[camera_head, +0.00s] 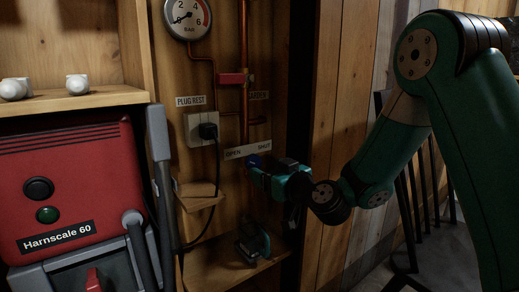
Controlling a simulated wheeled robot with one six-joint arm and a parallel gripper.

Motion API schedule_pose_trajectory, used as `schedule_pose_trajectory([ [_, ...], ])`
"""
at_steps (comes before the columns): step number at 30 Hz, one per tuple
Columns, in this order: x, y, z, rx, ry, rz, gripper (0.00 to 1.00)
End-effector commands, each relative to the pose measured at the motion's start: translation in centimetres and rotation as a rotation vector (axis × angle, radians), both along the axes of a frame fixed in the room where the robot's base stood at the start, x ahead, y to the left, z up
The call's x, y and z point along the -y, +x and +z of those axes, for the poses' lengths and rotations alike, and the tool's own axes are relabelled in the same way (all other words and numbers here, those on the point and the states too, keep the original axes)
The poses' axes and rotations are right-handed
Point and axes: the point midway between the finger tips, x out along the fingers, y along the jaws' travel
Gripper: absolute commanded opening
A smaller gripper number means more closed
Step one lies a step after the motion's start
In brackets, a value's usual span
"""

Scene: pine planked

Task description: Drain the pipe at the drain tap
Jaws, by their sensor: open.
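A copper pipe (244,50) runs down the planked wall, with a red-handled valve (235,78) on it. A pale label plate (236,154) reading OPEN and SHUT is fixed low on the pipe run. A small blue round part (254,160), which looks like the drain tap's handle, shows just below the plate. My gripper (262,173) is open right at this blue part, reaching in from the right. I cannot tell whether its fingers touch it. The gripper hides most of the tap and any outlet under it.
A pressure gauge (187,17) is at the top, its needle low. A black plug sits in the socket (195,127), its cord hanging beside a small wooden ledge (198,196). A red Harnscale 60 machine (75,165) stands left. A low shelf (225,268) holds a dark object.

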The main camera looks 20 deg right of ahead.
Motion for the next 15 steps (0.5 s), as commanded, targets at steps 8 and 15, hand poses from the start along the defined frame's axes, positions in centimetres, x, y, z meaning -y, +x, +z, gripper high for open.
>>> schedule_pose_trajectory([
  [8, -1.1, 3.4, 0.5, -0.001, 0.000, 0.001, 0.74],
  [15, -1.5, 4.5, 0.1, 0.000, 0.000, 0.000, 0.74],
])
